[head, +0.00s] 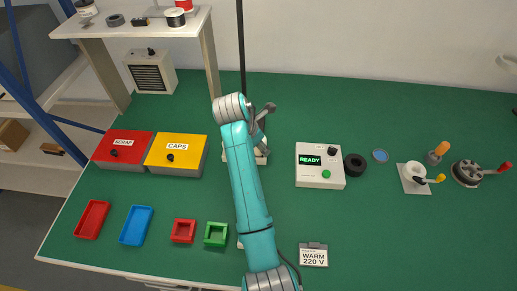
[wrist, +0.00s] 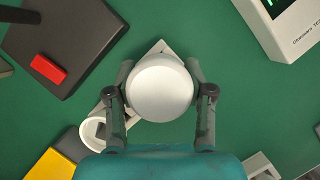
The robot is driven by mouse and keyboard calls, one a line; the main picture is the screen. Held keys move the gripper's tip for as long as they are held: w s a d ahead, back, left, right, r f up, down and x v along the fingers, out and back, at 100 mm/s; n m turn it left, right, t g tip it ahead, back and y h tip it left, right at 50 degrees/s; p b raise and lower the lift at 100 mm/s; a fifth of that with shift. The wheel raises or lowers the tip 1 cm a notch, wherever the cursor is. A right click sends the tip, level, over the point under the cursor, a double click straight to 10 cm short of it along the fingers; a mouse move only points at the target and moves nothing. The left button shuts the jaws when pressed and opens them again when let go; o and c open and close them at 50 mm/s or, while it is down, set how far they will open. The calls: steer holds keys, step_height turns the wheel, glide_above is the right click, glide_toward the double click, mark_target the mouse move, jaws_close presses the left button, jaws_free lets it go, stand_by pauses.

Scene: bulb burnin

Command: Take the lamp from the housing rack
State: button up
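A white round lamp (wrist: 160,88) fills the middle of the wrist view. My gripper (wrist: 160,66) has one finger on each side of it, close against its edges. The fingertips are partly hidden by the lamp, so I cannot tell whether they press on it. A white triangular corner shows beyond the lamp, and a white ring-shaped holder (wrist: 96,130) sits to its lower left; these look like parts of the housing rack. In the head view my gripper (head: 264,122) is over the white rack (head: 261,157), which my arm mostly hides. The lamp is not clear there.
Left of the rack stand a yellow CAPS box (head: 190,145) and a red SCRAP box (head: 137,138). To the right is a white tester reading READY (head: 312,178), with a black ring (head: 355,164) beside it. A WARM 220 V sign (head: 314,256) stands at the front.

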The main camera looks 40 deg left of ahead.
steer(key=shift+c, duration=0.9)
step_height(320, 180, up, 10)
